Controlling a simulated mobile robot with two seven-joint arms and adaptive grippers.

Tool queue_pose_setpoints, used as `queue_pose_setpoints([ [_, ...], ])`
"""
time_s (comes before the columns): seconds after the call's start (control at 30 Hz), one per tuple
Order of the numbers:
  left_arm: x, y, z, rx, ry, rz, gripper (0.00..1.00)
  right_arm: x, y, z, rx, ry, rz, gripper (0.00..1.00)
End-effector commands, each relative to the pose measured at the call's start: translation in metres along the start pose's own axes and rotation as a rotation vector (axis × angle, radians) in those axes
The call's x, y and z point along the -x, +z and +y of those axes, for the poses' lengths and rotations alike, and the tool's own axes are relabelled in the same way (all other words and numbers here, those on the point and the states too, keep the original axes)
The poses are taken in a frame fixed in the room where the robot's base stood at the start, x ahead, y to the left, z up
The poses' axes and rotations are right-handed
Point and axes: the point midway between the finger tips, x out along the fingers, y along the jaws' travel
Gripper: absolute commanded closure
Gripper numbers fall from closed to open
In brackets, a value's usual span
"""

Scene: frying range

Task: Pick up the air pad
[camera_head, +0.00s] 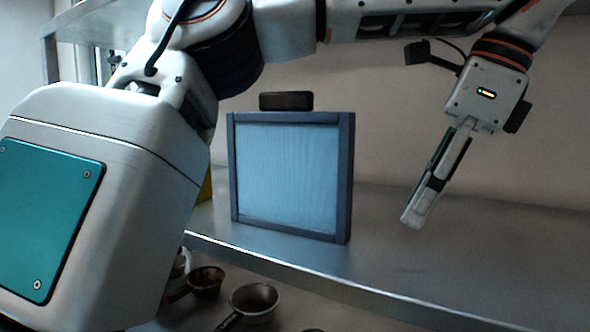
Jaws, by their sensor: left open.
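A square pad with a light blue face and a darker blue-grey frame, which looks to be the air pad (288,175), stands upright on the metal shelf. Its front and right edge show; its back is hidden. My left gripper (416,214) hangs to the right of the pad, pointing down and a little left. It is open, seen nearly side-on, and clear of the pad with nothing visible between its fingers. My right gripper is not in view.
The metal shelf (440,265) is bare to the right of the pad. A small dark block (286,101) shows just above the pad's top edge. Below the shelf are small pans (254,300). A yellow item (205,187) is partly hidden by my white arm link at left.

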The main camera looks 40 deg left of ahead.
Motion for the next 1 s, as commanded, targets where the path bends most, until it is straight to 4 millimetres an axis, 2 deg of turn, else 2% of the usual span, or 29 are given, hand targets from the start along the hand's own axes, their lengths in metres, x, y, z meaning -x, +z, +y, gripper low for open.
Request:
queue_pose_setpoints([
  [0.03,-0.004,0.01,0.0,0.001,0.001,0.002,0.6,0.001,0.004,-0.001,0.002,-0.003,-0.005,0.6],
  [0.2,-0.014,0.034,-0.001,0.001,0.002,0.002,0.6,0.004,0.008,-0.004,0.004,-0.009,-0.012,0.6],
  [0.47,-0.021,0.051,0.0,0.0,0.0,0.0,0.6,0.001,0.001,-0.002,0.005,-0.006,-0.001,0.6],
  [0.77,-0.038,0.092,0.0,-0.001,0.001,0.002,0.6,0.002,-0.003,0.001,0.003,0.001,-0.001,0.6],
  [0.87,-0.047,0.09,-0.001,-0.003,0.003,0.0,0.6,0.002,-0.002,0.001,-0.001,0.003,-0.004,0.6],
  [1.0,-0.05,0.09,0.0,0.0,0.0,0.001,0.6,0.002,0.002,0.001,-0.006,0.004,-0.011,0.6],
])
